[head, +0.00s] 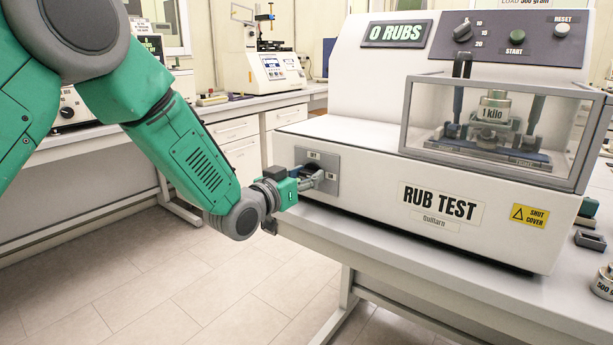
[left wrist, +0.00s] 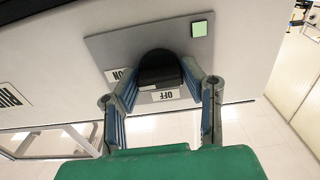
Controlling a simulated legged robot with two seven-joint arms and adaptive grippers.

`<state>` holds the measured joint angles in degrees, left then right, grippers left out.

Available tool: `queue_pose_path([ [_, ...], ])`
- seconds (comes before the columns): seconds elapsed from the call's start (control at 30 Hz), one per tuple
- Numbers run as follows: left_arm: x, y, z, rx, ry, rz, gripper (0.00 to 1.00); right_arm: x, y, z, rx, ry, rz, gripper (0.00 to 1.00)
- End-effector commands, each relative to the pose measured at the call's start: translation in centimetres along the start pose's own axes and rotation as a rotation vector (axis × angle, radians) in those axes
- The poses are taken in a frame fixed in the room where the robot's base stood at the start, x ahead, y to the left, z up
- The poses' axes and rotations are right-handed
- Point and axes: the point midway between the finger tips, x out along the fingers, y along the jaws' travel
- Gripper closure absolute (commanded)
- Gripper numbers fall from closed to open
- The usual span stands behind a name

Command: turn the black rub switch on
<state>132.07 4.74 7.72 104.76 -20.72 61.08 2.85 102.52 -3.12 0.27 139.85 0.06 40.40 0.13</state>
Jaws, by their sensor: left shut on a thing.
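The rub test machine (head: 400,200) stands on the table with a grey switch plate (head: 329,160) at the left of its front. In the left wrist view, the black rub switch (left wrist: 158,68) sits on this plate, with an ON label (left wrist: 122,74) and an OFF label (left wrist: 165,95) beside it. My left gripper (head: 318,176) is at the plate, its two fingers shut on the black switch from both sides. The switch is mostly hidden by the fingers in the head view. My right gripper is not in view.
A light green square (left wrist: 199,28) sits on the plate. A clear cover (head: 490,125) encloses the 1 kilo weight (head: 493,113). The table edge is just below the left gripper. A 500 weight (head: 605,283) lies at the right. Open floor (head: 200,280) is at lower left.

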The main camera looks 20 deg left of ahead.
Motion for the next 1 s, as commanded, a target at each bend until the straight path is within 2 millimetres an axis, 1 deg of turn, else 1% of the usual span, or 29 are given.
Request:
queue_pose_path([
  [0.2, 0.02, -0.09, 0.15, 0.042, -0.004, -0.002, 0.92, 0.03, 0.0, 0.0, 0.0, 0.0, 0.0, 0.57],
  [0.63, 0.01, -0.09, 0.15, 0.05, -0.004, -0.002, 0.92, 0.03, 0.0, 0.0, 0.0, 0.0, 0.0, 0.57],
  [0.67, 0.01, -0.09, 0.15, 0.05, -0.004, -0.002, 0.56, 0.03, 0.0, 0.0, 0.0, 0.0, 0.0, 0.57],
  [0.7, 0.01, -0.08, 0.15, 0.049, -0.004, -0.002, 0.43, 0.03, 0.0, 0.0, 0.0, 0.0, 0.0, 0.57],
  [1.0, -0.2, 0.05, -0.06, 0.048, 0.0, 0.0, 0.43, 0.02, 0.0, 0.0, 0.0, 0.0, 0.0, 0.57],
])
